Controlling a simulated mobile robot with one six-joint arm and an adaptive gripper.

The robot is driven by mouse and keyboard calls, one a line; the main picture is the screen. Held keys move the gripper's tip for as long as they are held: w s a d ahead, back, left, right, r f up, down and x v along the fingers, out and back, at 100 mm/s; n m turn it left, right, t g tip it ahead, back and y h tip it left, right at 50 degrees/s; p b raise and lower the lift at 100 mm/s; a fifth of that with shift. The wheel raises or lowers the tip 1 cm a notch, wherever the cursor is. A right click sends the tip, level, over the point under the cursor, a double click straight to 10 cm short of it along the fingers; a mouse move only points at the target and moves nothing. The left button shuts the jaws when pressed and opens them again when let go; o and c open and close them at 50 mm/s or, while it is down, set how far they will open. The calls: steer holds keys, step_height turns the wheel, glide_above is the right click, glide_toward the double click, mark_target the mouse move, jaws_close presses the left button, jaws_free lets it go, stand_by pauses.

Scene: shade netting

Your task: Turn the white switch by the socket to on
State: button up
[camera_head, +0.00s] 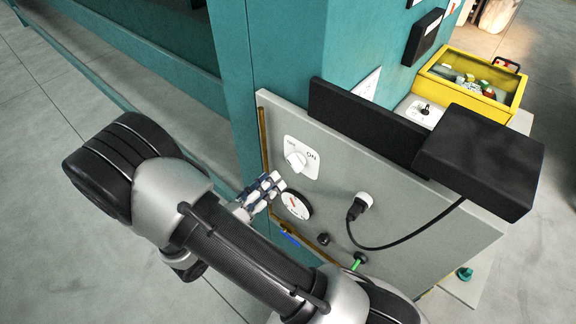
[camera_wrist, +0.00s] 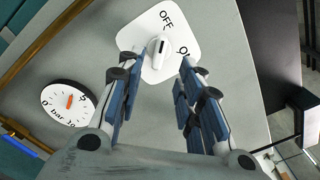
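The white switch (camera_head: 297,160) is a knob on a square white plate marked OFF and ON, on the grey panel. In the wrist view the knob (camera_wrist: 157,50) has a dark line on it, and its narrow end points towards OFF. My gripper (camera_head: 271,184) is just below the switch plate in the head view. In the wrist view my gripper (camera_wrist: 156,64) is open and empty, its fingers spread to either side of the knob. I cannot tell the gap to the panel. The socket, with a black plug (camera_head: 358,206) in it, is lower right of the switch.
A round bar gauge (camera_head: 296,204) sits just below the switch, close to my fingers. A black cable (camera_head: 408,240) runs from the plug to a black box (camera_head: 480,160) jutting out at right. A yellow bin (camera_head: 472,82) stands behind. Floor at left is clear.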

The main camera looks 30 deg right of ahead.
mark_target(291, 164)
steer(key=x, duration=0.8)
steer(key=shift+c, duration=0.2)
jaws_close()
